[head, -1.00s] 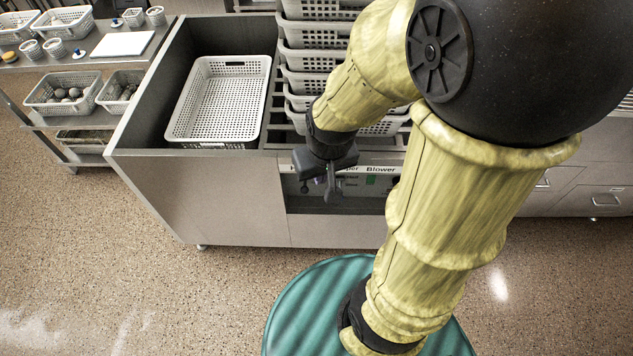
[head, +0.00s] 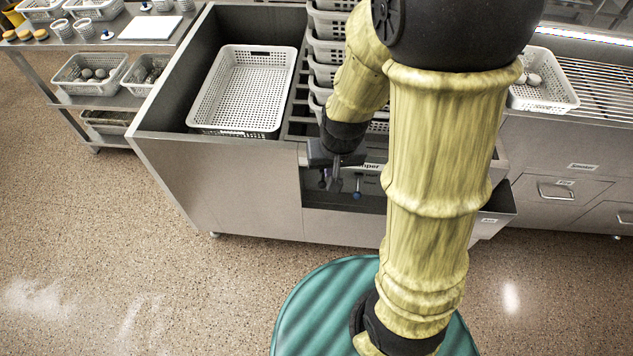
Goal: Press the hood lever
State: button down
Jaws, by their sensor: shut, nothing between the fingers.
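My gripper (head: 336,184) is shut and empty, pointing down at the front of the steel cabinet (head: 245,190), just before its recessed panel. A small lever with a blue knob (head: 357,194) shows in the recess, just right of the fingers; a gap appears between them, though depth is hard to judge. A dark knob also shows just left of the fingers. I cannot tell which of these is the hood lever. A partly covered label (head: 371,167) is above the recess. My arm hides the right part of the panel.
A white perforated basket (head: 197,112) sits in the cabinet's open bay. Stacked baskets (head: 325,50) stand right of it. A shelf unit (head: 107,103) with baskets is at the left. A counter with a basket (head: 548,105) and drawers is at the right. The speckled floor in front is clear.

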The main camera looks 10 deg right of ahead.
jog(key=w+a+f+t+h+b, duration=0.1)
jog(key=w+a+f+h+b, duration=0.1)
jog(key=w+f, duration=0.4)
jog(key=w+a+f+t+h+b, duration=0.2)
jog(key=w+f, duration=0.4)
jog(key=f, duration=1.1)
jog(key=shift+w+a+f+t+h+b, duration=0.15)
jog(key=shift+w+t+h+b, duration=0.3)
jog(key=shift+h, duration=0.65)
jog(key=shift+s+m, duration=0.15)
jog(key=shift+m, duration=0.15)
send_near(323, 180)
jog(key=x, duration=0.4)
jog(key=shift+w, duration=0.3)
jog(key=shift+s+f, duration=0.1)
